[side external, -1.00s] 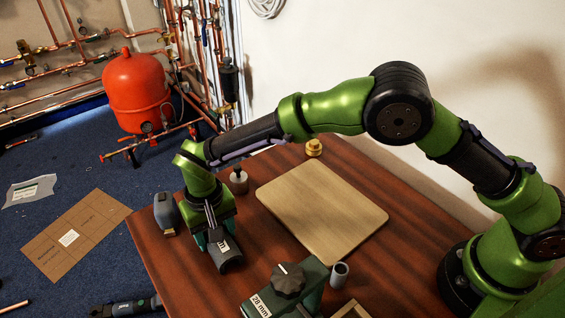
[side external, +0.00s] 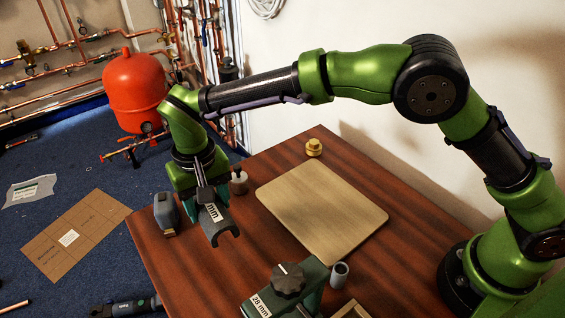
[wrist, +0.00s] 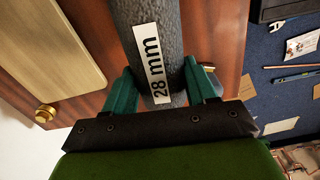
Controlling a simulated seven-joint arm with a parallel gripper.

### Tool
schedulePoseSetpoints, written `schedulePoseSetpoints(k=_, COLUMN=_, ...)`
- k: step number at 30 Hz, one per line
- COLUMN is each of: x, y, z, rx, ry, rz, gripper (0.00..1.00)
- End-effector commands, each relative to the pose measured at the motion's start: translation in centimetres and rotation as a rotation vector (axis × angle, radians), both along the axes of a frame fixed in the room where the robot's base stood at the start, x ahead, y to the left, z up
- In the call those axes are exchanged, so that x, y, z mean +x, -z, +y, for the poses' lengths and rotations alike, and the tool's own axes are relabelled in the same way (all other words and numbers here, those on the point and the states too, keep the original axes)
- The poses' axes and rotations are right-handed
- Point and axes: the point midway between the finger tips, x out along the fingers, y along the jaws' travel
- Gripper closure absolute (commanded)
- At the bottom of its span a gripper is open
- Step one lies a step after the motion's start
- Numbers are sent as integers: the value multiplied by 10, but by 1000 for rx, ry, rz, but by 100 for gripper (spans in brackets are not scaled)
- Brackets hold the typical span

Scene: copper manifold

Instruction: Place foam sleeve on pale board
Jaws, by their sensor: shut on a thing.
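The foam sleeve (side external: 221,233) is a dark grey half-open tube with a white label, which reads "28 mm" in the wrist view (wrist: 148,40). My gripper (side external: 208,205) is shut on the sleeve, with a green finger on each side of it in the wrist view (wrist: 160,92). The sleeve hangs above the left part of the table, apart from the board. The pale board (side external: 322,210) lies flat and bare on the table, to the right of my gripper. Part of it shows at the upper left of the wrist view (wrist: 50,45).
The brown table (side external: 170,275) also holds a grey tool (side external: 166,214), a small dark bottle (side external: 239,183), a brass fitting (side external: 314,147), a green device with a black knob (side external: 287,280) and a grey cylinder (side external: 339,274). Bare tabletop lies between my gripper and the board.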

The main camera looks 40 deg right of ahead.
Motion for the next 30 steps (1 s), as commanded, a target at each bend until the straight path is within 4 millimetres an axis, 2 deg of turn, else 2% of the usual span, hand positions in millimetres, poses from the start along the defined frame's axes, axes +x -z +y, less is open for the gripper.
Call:
schedulePoseSetpoints(k=5, x=15, y=-33, z=-21, rx=3, ry=50, rz=-4, gripper=73)
schedulePoseSetpoints(k=9, x=13, y=-52, z=-67, rx=1, ry=111, rz=0, gripper=73)
schedulePoseSetpoints(k=14, x=-5, y=-58, z=-122, rx=0, ry=136, rz=-1, gripper=73)
schedulePoseSetpoints(k=21, x=-57, y=-47, z=-198, rx=1, ry=128, rz=-2, gripper=73)
schedulePoseSetpoints(k=27, x=-117, y=-22, z=-246, rx=0, ry=88, rz=-2, gripper=73)
schedulePoseSetpoints(k=30, x=-146, y=-7, z=-263, rx=0, ry=57, rz=-3, gripper=73)
